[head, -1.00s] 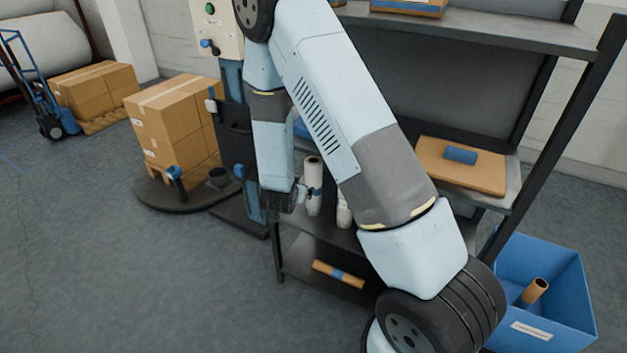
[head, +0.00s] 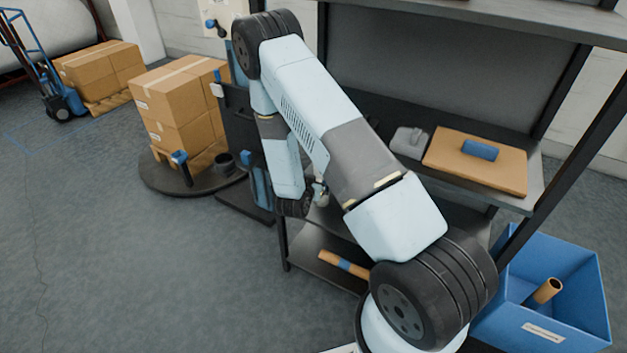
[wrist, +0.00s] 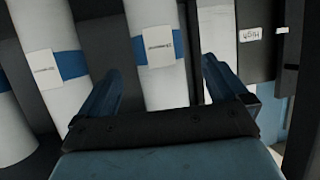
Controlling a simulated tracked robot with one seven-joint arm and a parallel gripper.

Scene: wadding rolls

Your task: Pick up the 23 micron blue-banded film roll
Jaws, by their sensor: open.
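In the wrist view a white film roll with a blue band (wrist: 159,85) and a small label stands upright between the fingers of my gripper (wrist: 161,70). The gripper is open, one finger to each side of that roll. A second blue-banded white roll (wrist: 45,38) stands to its left, and part of another (wrist: 8,120) shows at the left edge. The label print is too small to read, so I cannot tell which roll is 23 micron. In the head view my arm hides the gripper and nearly all of the rolls.
A dark rack post stands right of the rolls in the wrist view, with a white tag (wrist: 250,34). In the head view a brown roll (head: 343,264) lies on the lower shelf. A blue bin (head: 570,285) stands at right, and stacked cartons (head: 175,110) stand at left.

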